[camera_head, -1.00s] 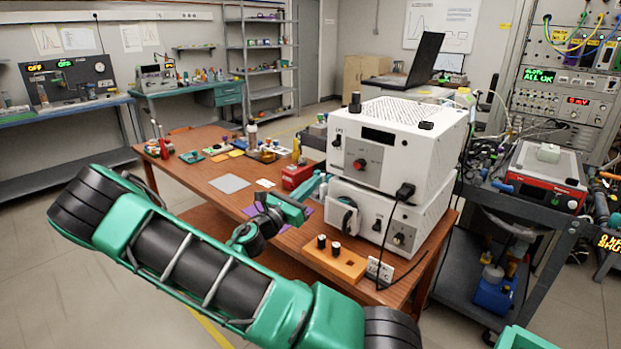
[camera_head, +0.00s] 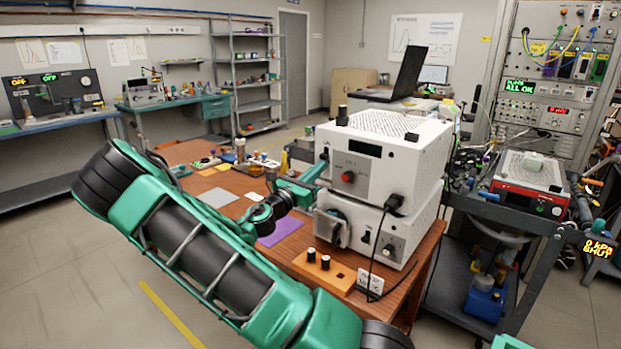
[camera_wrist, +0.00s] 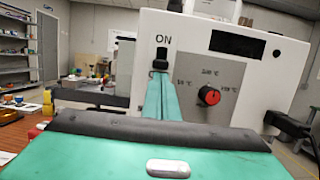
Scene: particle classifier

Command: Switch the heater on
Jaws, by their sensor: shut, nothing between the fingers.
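The heater looks to be the upper white box (camera_head: 407,185) on the wooden table, with a dark display and a red-marked knob (camera_head: 348,177). In the wrist view its front panel (camera_wrist: 262,75) shows the knob (camera_wrist: 209,96) with temperature marks. A black switch (camera_wrist: 160,60) sits under the word ON at the panel's left. My gripper (camera_head: 322,168) is shut and empty at the panel's left edge. In the wrist view its fingertips (camera_wrist: 160,76) are just below the switch; I cannot tell whether they touch it. The display (camera_wrist: 234,43) is dark.
A second white box (camera_head: 405,232) stands under the heater. A black plug and cable (camera_head: 393,204) hang in front at the right. An orange block with black pegs (camera_head: 322,270) is on the table's near edge. A cart (camera_head: 470,270) stands at the right.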

